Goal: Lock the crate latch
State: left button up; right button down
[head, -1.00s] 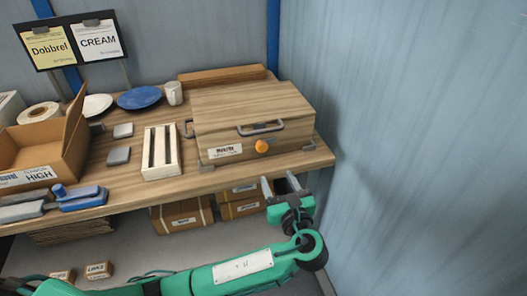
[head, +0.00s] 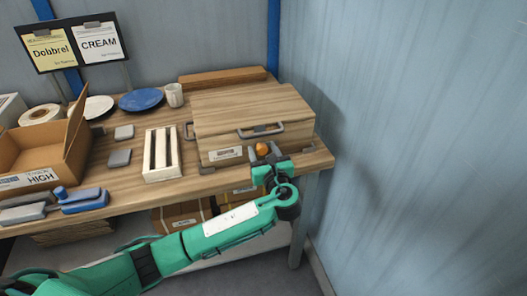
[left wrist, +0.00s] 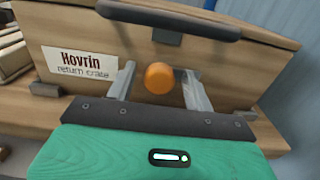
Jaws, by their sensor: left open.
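The wooden crate (head: 222,131) stands closed at the right end of the table, with a dark handle (head: 260,131) on its front. The orange latch knob (head: 262,149) is on the crate's front face below the handle. In the left wrist view the knob (left wrist: 159,78) sits between the two fingers of my left gripper (left wrist: 157,88), with a gap on each side. In the head view my left gripper (head: 264,155) is at the crate's front, open, and partly covers the area around the knob. My right gripper is not in view.
A slotted white rack (head: 162,154) and grey blocks (head: 120,157) lie left of the crate. An open cardboard box (head: 75,150) stands farther left. A blue plate (head: 140,99) and a cup (head: 174,95) are behind. A blue wall (head: 420,130) closes off the right side.

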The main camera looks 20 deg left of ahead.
pick_arm(q)
jog(key=shift+c, duration=0.4)
jog(key=c, duration=0.7)
jog(key=shift+c, duration=0.7)
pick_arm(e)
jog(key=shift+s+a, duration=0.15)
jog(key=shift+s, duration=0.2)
